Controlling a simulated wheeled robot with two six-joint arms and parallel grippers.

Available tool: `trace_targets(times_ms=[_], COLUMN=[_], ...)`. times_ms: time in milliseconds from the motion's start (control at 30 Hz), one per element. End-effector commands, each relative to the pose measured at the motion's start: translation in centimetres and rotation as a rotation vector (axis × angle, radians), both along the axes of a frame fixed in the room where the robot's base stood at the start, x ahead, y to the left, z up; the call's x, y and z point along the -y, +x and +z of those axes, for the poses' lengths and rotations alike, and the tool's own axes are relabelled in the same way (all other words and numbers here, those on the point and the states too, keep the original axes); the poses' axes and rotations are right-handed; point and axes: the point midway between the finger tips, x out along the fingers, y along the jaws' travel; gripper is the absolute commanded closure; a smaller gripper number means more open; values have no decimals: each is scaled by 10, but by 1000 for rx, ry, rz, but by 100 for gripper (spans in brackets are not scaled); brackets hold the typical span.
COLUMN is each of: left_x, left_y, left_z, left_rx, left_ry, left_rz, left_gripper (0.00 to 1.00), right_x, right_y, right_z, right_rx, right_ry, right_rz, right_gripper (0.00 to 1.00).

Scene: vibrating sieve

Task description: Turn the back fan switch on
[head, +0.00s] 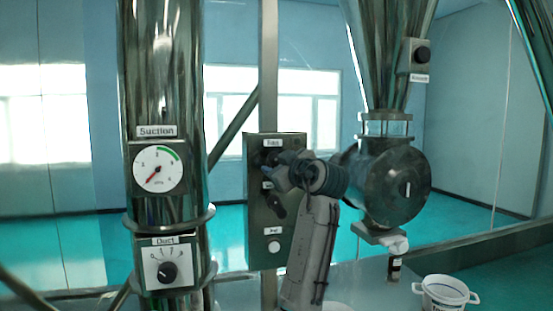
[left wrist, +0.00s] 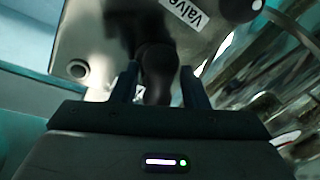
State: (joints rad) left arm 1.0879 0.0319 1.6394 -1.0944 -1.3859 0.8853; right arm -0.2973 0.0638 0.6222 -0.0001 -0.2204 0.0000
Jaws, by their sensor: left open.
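A grey control box (head: 256,225) hangs on the post at the middle of the head view. It has a small blurred label at the top, dark controls partly hidden behind my gripper, and a white button (head: 274,247) low down. My left gripper (head: 273,172) is at the front of this box, open. In the left wrist view, a black knob (left wrist: 158,72) stands between the open fingers, with no clear sign of grip. A label reading "Valve" (left wrist: 185,12) is above and right of it. I cannot tell whether this knob is the fan switch. My right gripper is not seen.
A steel duct with a suction gauge (head: 158,169) and a "Duct" dial (head: 168,272) stands left of the box. A round steel housing (head: 395,188) under a hopper is close on the right. A white bucket (head: 445,292) stands lower right.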

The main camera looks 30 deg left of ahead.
Motion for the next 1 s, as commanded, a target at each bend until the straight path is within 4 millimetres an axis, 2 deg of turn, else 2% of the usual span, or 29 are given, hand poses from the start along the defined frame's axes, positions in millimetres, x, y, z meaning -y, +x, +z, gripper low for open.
trace_targets(times_ms=[300, 500, 767, 1000], left_x=[-2, -2, -2, -2], left_y=[1, 1, 1, 1], left_z=[-1, 0, -1, -2], left_rx=[0, 0, -13, -89], left_ry=[0, 0, 11, 78], left_rz=[-1, -1, -1, -1], left_gripper=[61, 100, 100, 100], right_x=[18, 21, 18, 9], right_y=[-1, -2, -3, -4], right_z=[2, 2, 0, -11], right_rx=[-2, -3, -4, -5], right_ry=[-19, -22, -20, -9], right_rz=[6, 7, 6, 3], right_gripper=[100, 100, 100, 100])
